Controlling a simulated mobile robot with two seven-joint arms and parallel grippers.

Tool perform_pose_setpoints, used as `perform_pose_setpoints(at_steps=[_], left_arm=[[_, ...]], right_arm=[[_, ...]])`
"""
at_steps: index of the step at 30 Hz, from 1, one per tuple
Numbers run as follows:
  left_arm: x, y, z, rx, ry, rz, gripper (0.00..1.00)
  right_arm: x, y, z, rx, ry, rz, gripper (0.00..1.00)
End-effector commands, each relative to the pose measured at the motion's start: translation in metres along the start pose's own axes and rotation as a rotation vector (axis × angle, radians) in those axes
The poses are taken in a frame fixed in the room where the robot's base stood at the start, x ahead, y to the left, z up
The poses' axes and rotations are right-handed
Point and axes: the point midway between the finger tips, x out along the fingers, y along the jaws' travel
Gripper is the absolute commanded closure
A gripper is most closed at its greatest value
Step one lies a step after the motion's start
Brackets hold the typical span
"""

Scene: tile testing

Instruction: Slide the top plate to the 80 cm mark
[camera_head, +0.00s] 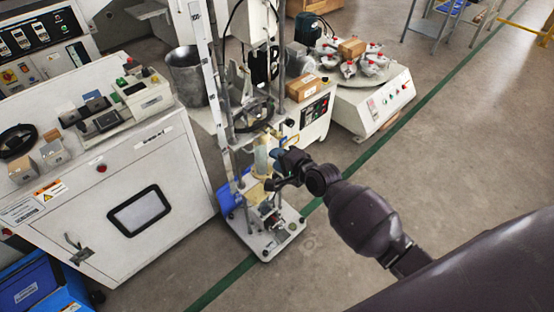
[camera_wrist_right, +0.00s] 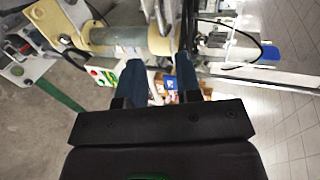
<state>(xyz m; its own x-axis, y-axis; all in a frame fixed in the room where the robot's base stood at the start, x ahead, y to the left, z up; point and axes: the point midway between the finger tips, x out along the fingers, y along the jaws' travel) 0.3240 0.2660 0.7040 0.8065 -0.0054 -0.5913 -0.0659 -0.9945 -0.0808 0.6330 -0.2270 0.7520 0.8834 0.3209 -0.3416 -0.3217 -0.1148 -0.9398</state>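A drop-test stand has a tall white scale strip (camera_head: 213,95) with dark marks; its numbers are too small to read. A clear tube (camera_head: 261,156) stands on it, between cream flanges. In the right wrist view the tube (camera_wrist_right: 118,37) lies sideways between a cream flange (camera_wrist_right: 66,32) and another cream flange (camera_wrist_right: 163,35). Which part is the top plate, I cannot tell for sure. My right gripper (camera_head: 274,166) is beside the tube. Its blue fingers (camera_wrist_right: 160,68) are apart, with the second flange near their tips; contact is unclear. My left gripper is out of view.
A white control cabinet (camera_head: 105,205) stands close on the left. Behind are a metal bucket (camera_head: 188,76), a cardboard box (camera_head: 304,87) and a white machine with a round table (camera_head: 375,100). The floor (camera_head: 450,130) to the right is open. Blue crates (camera_head: 35,288) sit at lower left.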

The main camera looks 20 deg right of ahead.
Motion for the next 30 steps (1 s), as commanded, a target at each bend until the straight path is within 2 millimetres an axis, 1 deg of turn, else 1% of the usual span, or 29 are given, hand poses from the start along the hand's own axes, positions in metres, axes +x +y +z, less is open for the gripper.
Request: perform_pose_setpoints(at_steps=[5,9,11,12,15,18,21,25,30], left_arm=[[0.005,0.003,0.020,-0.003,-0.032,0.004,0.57],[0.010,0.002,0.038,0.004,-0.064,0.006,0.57],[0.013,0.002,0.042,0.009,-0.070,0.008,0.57],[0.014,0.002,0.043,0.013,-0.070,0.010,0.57],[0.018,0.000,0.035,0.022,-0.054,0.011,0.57],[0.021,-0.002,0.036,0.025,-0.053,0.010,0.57],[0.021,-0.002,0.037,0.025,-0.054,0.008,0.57],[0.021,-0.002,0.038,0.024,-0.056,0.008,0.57],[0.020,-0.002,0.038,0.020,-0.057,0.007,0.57]], right_arm=[[0.020,0.007,0.001,0.005,-0.002,0.005,0.68],[0.046,0.011,0.001,0.005,-0.002,0.010,0.68],[0.057,0.012,0.002,0.006,-0.003,0.012,0.68],[0.064,0.012,0.002,0.005,-0.003,0.012,0.68],[0.080,0.007,0.002,0.005,-0.002,0.007,0.68],[0.092,0.005,0.001,0.003,-0.001,0.005,0.68],[0.101,0.003,0.001,0.002,-0.001,0.003,0.68],[0.106,0.001,0.001,0.002,-0.001,0.001,0.68],[0.107,0.000,0.001,0.001,-0.001,-0.001,0.68]])
